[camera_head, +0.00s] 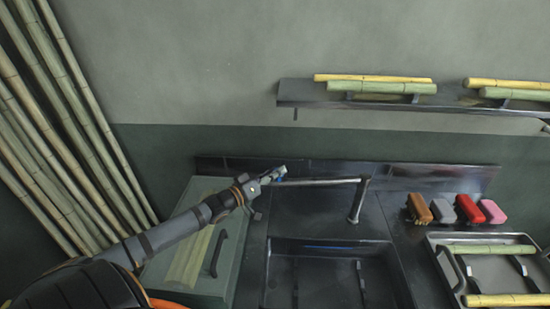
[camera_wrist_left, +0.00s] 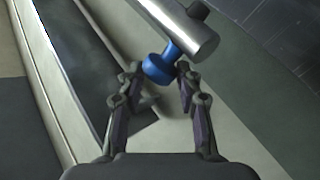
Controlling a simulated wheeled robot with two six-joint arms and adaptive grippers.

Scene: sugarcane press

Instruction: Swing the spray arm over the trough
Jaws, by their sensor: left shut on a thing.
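The spray arm (camera_head: 320,182) is a thin metal tube. It runs left from an upright post (camera_head: 357,204) at the back of the dark counter, and its free end is beyond the trough's left side. In the left wrist view its thick silver end (camera_wrist_left: 182,27) carries a blue knob (camera_wrist_left: 157,68). My left gripper (camera_head: 268,181) is at this free end; its fingers (camera_wrist_left: 157,76) are shut on the blue knob. The trough (camera_head: 290,251) is a dark recessed basin in front of the post. My right gripper is not in view.
A green box (camera_head: 216,284) with a dark handle stands left of the trough. Several coloured brushes or blocks (camera_head: 467,209) and a metal tray (camera_head: 525,240) with cane are at the right. A cane shelf (camera_head: 300,94) hangs above. Tall canes (camera_head: 60,130) lean at the left.

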